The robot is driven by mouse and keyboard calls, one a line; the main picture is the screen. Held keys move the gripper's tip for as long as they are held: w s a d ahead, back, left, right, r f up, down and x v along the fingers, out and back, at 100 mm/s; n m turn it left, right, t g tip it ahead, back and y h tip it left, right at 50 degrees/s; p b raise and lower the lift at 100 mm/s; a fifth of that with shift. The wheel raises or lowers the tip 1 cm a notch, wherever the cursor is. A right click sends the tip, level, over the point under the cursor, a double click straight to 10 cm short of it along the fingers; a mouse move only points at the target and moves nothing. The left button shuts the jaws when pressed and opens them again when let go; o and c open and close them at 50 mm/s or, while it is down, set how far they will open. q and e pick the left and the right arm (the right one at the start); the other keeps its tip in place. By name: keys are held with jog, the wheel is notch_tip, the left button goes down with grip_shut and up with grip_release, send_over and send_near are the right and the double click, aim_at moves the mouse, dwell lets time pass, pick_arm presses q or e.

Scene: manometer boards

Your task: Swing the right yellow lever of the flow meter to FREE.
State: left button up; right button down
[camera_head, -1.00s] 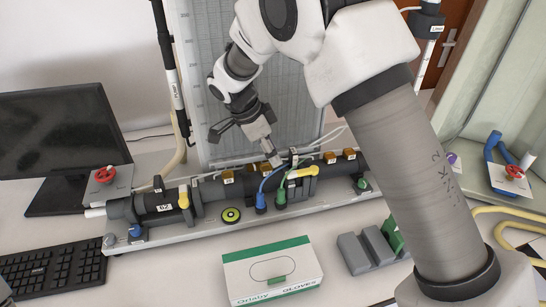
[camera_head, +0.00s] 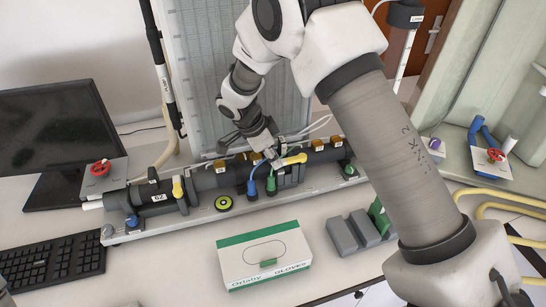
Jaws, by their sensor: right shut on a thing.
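The flow meter is a dark horizontal pipe assembly (camera_head: 215,180) on a long grey base plate. Its right yellow lever (camera_head: 295,160) lies nearly level, pointing right, on the right half of the pipe. The left yellow lever (camera_head: 178,188) hangs down on the left half. My right gripper (camera_head: 274,157) reaches down from behind and is shut on the left end of the right lever; its fingertips are small and partly hard to see. The FREE marking cannot be read.
Blue and green plugs (camera_head: 270,184) stand close below the lever. A glove box (camera_head: 264,255) and a grey block (camera_head: 352,232) lie in front. A tall scaled board (camera_head: 205,75) stands behind. A monitor (camera_head: 55,135) and a keyboard (camera_head: 50,267) are at the left.

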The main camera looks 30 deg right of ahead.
jog(key=shift+s+a+f+n+b, duration=0.1)
jog(key=shift+s+f+n+b, duration=0.45)
jog(key=shift+b, duration=0.4)
jog(key=shift+r+t, duration=0.3)
jog(key=shift+r, duration=0.05)
jog(key=c, duration=1)
grip_release()
jog(key=shift+c, duration=0.2)
jog(key=shift+w, duration=0.1)
jog(key=shift+r, duration=0.1)
jog(key=v, duration=1.1)
jog(key=shift+a+r, duration=0.2)
jog(key=shift+r, duration=0.15)
